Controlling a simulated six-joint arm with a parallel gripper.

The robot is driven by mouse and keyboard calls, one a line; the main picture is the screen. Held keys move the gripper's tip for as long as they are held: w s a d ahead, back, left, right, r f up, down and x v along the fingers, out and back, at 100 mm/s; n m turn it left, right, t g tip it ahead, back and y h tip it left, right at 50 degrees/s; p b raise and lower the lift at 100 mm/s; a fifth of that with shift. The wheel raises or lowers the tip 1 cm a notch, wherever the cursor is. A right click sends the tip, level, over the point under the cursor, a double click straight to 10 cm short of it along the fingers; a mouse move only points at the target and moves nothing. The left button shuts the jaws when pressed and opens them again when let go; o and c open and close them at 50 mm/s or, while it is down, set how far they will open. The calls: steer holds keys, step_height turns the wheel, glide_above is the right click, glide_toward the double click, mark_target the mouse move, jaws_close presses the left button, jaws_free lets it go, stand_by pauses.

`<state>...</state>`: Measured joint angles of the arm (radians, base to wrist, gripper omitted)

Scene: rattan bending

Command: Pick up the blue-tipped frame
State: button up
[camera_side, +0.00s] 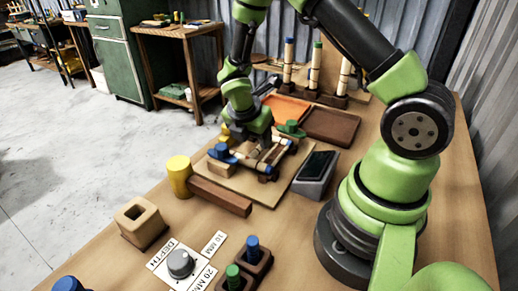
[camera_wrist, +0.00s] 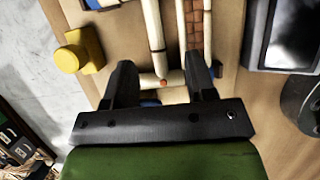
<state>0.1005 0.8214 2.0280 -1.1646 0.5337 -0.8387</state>
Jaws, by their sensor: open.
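The blue-tipped frame (camera_side: 262,167), pale rattan rods with blue ends, lies on a wooden board on the bench in the side view. My gripper (camera_side: 246,140) is low over its far part, and its fingertips are hard to make out there. In the wrist view my gripper (camera_wrist: 160,75) is open, with one dark finger on each side of a pale rod (camera_wrist: 155,30) and a crosspiece marked by an orange dot. A gap to the fingers shows on the left. Contact on the right cannot be told. The gripper body hides the near part of the frame.
A yellow cylinder (camera_side: 180,175) and a brown block (camera_side: 219,196) stand left of the board. A grey device (camera_side: 315,174) is to the right. Orange (camera_side: 287,108) and brown (camera_side: 331,126) trays lie behind, with upright rods farther back. A green-tipped piece (camera_side: 290,128) is close by.

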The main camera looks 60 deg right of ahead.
mark_target(258, 147)
steer(key=x, duration=0.4)
steer(key=shift+w+d+f, duration=0.2)
steer(key=shift+f, duration=0.15)
jaws_close()
steer(key=shift+r, duration=0.1)
